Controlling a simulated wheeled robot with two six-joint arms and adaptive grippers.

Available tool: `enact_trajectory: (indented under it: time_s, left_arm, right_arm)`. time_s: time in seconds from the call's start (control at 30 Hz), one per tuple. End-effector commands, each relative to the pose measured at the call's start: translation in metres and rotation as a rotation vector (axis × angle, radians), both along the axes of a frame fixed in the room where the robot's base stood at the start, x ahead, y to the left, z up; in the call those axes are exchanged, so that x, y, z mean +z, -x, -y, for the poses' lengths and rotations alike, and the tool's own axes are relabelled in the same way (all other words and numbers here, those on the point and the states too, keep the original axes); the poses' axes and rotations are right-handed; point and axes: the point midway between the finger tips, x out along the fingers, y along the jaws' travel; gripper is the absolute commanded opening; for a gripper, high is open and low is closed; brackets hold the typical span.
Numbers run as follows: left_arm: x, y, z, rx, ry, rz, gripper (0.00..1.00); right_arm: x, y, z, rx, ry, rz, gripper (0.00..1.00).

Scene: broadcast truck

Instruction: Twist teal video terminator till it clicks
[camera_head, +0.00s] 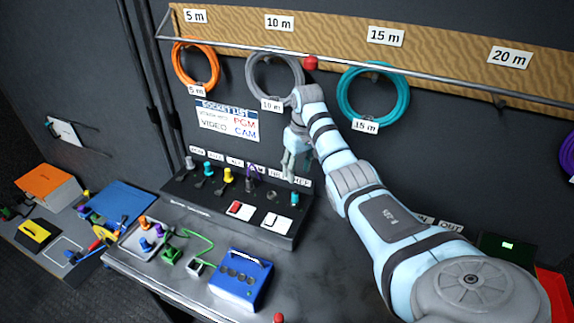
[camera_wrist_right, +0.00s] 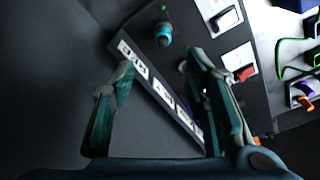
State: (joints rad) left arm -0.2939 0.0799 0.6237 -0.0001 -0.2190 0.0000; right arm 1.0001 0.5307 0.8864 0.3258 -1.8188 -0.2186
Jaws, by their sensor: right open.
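A teal plug with a grey collar (camera_wrist_right: 163,33) stands in the end socket of the black sloping connector panel (camera_wrist_right: 136,27), beyond my fingertips. In the head view the panel (camera_head: 222,207) stands at the back of the bench, with that plug at its right end (camera_head: 296,199). Another teal-topped plug (camera_head: 208,168) stands near the panel's left end. My right gripper (camera_head: 290,172) hangs above the panel's right part. In the wrist view its fingers (camera_wrist_right: 162,64) are spread apart with nothing between them. My left gripper is not seen.
Grey, yellow and purple connectors stand along the panel, with a red switch (camera_head: 240,209) and a white switch (camera_head: 277,223) in front. A blue box (camera_head: 240,279) and a parts tray (camera_head: 128,243) sit on the bench. Coiled cables hang behind, including a teal coil (camera_head: 344,100).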

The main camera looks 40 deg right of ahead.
Motion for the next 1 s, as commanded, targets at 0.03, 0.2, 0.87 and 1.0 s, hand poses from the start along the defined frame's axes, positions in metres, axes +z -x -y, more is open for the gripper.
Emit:
enact_trajectory:
  time_s: [0.03, 0.2, 0.87, 1.0]
  left_arm:
    - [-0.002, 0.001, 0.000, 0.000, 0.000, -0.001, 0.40]
    - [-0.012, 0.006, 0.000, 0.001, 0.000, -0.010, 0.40]
    - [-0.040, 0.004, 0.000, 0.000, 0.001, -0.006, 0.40]
    - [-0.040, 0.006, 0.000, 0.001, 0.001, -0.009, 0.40]
  right_arm:
    - [-0.008, -0.002, -0.002, 0.004, -0.002, -0.002, 0.42]
    - [-0.050, -0.010, -0.008, 0.014, -0.003, -0.003, 0.42]
    - [-0.111, -0.016, -0.004, 0.012, 0.001, 0.001, 0.34]
    - [-0.111, -0.016, -0.004, 0.012, 0.001, 0.001, 0.12]
